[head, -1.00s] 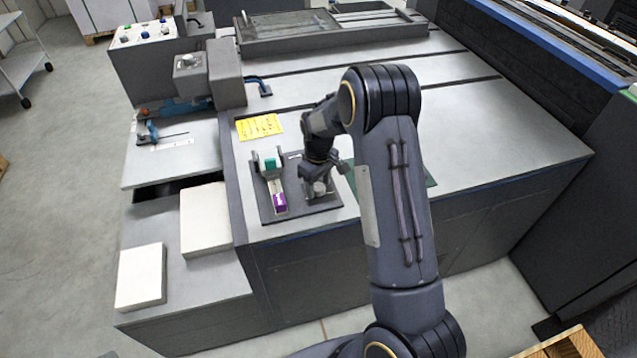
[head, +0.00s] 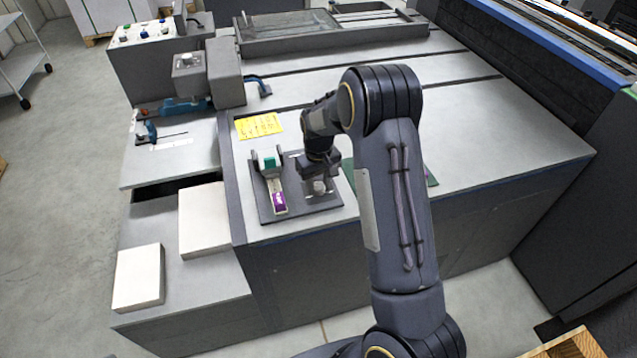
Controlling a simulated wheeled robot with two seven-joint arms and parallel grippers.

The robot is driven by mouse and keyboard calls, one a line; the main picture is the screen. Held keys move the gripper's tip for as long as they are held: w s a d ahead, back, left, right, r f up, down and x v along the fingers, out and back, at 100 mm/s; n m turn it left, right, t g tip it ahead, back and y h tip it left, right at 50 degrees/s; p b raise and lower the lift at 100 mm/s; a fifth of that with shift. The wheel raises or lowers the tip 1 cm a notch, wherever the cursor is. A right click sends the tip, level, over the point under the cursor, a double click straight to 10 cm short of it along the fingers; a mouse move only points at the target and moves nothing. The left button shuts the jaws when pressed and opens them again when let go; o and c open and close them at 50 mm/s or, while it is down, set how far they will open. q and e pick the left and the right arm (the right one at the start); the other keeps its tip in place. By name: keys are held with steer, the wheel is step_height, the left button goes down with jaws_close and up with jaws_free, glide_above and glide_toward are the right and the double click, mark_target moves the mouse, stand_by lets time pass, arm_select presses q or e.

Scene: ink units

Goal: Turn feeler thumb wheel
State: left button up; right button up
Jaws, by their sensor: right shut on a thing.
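A dark plate (head: 275,213) lies on the grey table top near its front left corner. A small feeler device with a teal block (head: 269,163) and a purple part (head: 279,201) stands on its left half. On its right half is a light grey, round piece, which looks like the thumb wheel (head: 319,187). My right gripper (head: 319,183) points down over this wheel and is shut on it. The fingers hide part of the wheel, and its marks are too small to read. My left gripper is not in view.
A yellow label (head: 259,126) lies behind the plate. A green mat (head: 431,177) is partly hidden by my right arm. White paper stacks (head: 205,220) (head: 139,277) lie on the lower shelf at left. The table top to the right is clear.

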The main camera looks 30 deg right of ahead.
mark_target(318, 186)
steer(key=o, duration=1)
steer(key=shift+r+b, duration=0.35)
steer(key=shift+r, duration=3.6)
